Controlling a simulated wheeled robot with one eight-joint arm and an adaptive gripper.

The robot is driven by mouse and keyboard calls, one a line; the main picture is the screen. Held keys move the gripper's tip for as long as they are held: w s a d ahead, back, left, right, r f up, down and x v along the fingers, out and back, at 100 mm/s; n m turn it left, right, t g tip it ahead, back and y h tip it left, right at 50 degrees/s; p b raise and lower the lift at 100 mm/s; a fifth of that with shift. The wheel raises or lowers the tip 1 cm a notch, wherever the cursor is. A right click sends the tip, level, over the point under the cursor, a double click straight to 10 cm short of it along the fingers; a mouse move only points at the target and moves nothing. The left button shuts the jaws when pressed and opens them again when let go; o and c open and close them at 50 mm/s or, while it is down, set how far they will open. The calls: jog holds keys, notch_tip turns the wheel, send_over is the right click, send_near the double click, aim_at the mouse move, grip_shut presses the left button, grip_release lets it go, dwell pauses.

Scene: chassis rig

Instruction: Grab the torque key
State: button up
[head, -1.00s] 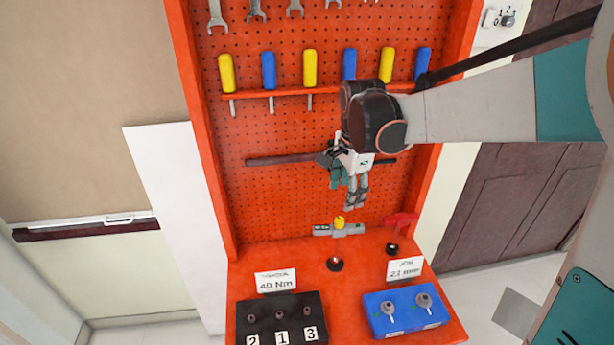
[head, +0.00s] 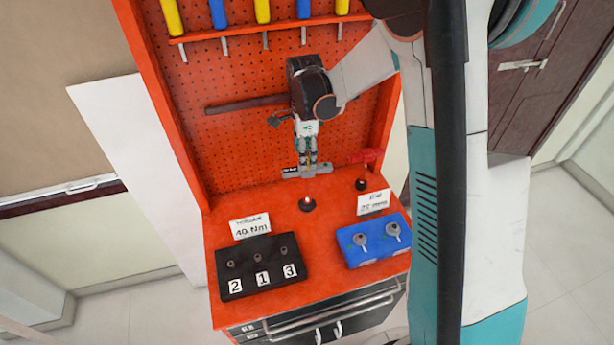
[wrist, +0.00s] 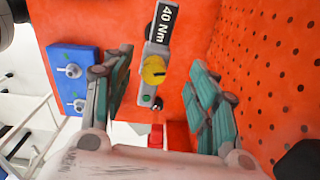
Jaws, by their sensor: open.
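The torque key (head: 322,170) is a short grey bar at the back of the red bench, below the pegboard. The wrist view shows the torque key (wrist: 158,50) with a yellow knob and a dark display reading 40 Nm. My gripper (head: 307,163) points down just above the key in the head view and partly hides it. In the wrist view, the fingers of my gripper (wrist: 160,95) are spread wide, with the key seen in the gap between them. I cannot tell how far the fingertips reach around it. Nothing is held.
A black block (head: 258,283) numbered 2, 1, 3 and a blue block (head: 352,256) with two grey pieces stand at the front of the bench. Label cards stand behind them. A red tool (head: 368,158) lies right of the key. The pegboard (head: 235,150) rises close behind.

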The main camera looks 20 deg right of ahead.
aim_at(291, 172)
jog(key=shift+s+d+f+b, duration=0.15)
jog(key=shift+f+b, duration=0.25)
jog(key=shift+f, duration=1.05)
jog(key=shift+s+d+f+b, duration=0.15)
jog(key=shift+f+b, duration=0.2)
jog(key=shift+f, duration=1.05)
jog(key=shift+a, duration=0.1)
grip_shut()
